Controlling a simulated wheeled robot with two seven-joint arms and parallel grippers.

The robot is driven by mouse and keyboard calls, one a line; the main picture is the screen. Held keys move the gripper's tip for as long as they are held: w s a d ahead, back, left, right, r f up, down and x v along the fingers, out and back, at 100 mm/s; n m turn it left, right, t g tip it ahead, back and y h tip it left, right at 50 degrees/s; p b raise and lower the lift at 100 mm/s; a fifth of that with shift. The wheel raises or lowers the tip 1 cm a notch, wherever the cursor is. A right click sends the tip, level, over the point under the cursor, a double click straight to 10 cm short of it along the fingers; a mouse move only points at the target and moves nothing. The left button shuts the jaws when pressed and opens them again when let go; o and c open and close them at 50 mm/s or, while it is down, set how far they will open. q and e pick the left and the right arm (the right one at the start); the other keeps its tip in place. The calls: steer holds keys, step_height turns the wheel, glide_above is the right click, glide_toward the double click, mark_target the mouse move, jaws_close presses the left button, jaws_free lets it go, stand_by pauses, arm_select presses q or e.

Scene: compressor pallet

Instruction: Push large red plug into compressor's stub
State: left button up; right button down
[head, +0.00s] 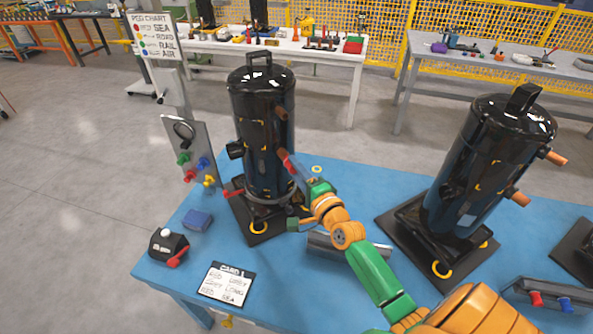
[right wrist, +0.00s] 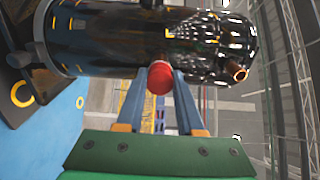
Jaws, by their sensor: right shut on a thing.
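The black compressor (head: 262,120) stands upright on its dark base on the blue table. Its bare upper copper stub (head: 283,115) points right; a copper stub end (right wrist: 240,74) also shows in the right wrist view. My right gripper (head: 295,170) is at the compressor's right side, below that stub, shut on the large red plug (head: 287,161). In the right wrist view the plug (right wrist: 160,77) sits between the two fingertips, in front of the black body. My left gripper is not in view.
A second compressor (head: 481,160) stands at the right. A panel with coloured plugs (head: 190,155) stands to the left. A blue box (head: 198,220), a black box with a red lever (head: 168,247) and a card (head: 228,285) lie at the front left. A grey tray (head: 335,247) lies beneath my right arm.

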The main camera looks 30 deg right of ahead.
steer(key=shift+w, duration=0.7)
stand_by(0.4)
steer(key=shift+c, duration=2.3)
jaws_free()
steer(key=s, duration=0.7)
steer(key=shift+s+a+b, duration=0.15)
steer(key=shift+a+b, duration=0.1)
steer(key=shift+b, duration=0.15)
